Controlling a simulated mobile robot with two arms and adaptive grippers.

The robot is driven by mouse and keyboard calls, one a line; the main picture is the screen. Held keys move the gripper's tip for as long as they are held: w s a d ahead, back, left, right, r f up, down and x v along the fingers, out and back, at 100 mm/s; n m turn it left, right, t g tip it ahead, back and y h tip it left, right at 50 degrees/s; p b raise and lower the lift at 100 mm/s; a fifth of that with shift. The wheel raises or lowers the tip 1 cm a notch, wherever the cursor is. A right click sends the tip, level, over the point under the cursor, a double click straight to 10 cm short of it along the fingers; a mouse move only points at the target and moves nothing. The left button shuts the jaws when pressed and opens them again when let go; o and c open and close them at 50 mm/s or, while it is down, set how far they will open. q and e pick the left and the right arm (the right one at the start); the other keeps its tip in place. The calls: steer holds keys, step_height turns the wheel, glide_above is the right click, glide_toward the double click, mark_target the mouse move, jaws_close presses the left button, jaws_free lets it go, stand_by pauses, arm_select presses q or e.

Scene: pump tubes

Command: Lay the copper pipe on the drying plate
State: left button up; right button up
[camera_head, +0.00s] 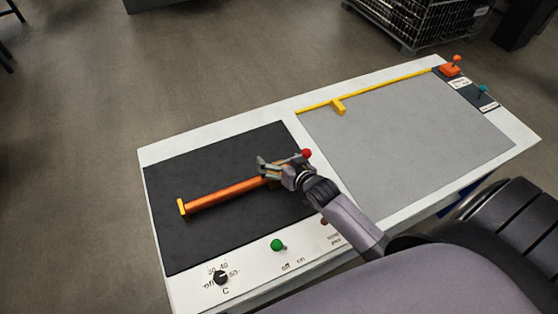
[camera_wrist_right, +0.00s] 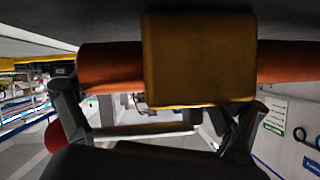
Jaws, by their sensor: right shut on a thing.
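The copper pipe (camera_head: 225,194) is a long orange tube with a yellow piece at its left end. It extends over the black drying plate (camera_head: 215,245). My right gripper (camera_head: 270,171) is shut on the pipe near its right part and covers some of it. In the right wrist view the pipe (camera_wrist_right: 108,66) runs across the picture, with a yellow block (camera_wrist_right: 200,60) on it, close to a dark surface. I cannot tell whether the pipe touches the plate. My left gripper is out of view.
A red ball (camera_head: 307,153) shows just beyond my right gripper. A grey panel (camera_head: 400,135) with a yellow rail (camera_head: 375,87) lies to the right. A black dial (camera_head: 221,278) and green knob (camera_head: 277,245) sit along the front edge. Much of the black plate is bare.

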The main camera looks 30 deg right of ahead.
steer(key=shift+r, duration=0.15)
steer(key=o, duration=1.5)
steer(key=shift+f, duration=0.2)
steer(key=shift+s+r, duration=0.1)
steer(key=shift+r, duration=0.05)
steer(key=v, duration=1.2)
